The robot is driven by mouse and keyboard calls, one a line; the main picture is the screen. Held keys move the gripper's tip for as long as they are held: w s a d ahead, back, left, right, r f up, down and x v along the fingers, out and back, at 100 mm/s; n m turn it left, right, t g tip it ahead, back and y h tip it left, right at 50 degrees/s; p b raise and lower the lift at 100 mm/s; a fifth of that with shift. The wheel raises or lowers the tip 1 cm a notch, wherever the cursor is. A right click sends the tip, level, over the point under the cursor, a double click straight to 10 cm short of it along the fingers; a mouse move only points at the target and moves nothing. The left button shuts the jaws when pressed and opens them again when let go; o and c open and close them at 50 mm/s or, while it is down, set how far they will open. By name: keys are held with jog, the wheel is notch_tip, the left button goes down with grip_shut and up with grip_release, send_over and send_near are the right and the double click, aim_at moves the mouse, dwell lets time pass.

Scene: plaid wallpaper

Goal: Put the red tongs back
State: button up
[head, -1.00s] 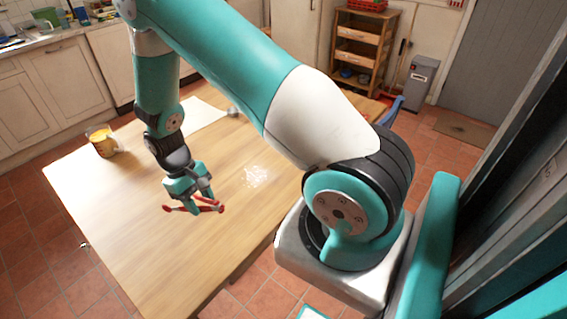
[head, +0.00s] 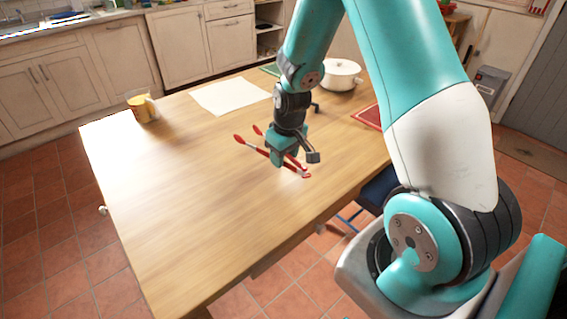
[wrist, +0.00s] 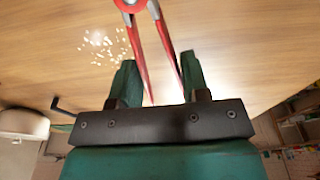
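The red tongs (head: 250,144) are in my gripper (head: 290,158) over the wooden table, near its right-hand edge in the head view. The fingers close on the arms from outside. I cannot tell the exact height of the tongs above the table. My gripper hides their middle in the head view.
The table (head: 190,210) has a clear front half. Pale crumbs (wrist: 100,47) lie by the tongs. A blue chair (head: 378,190) is at the right edge.

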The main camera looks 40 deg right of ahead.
aim_at(283, 183)
jog(key=shift+f+b, duration=2.75)
jog(key=shift+f, duration=0.5)
jog(key=shift+f+b, duration=0.35)
jog(key=shift+f, duration=0.15)
jog(key=o, duration=0.5)
jog(key=shift+o, duration=0.2)
jog(key=o, duration=0.6)
jog(key=shift+c, duration=0.2)
notch_tip(283, 183, up, 17)
jog(key=s+p, duration=0.2)
jog(key=shift+s, duration=0.2)
jog(key=shift+d+r, duration=0.1)
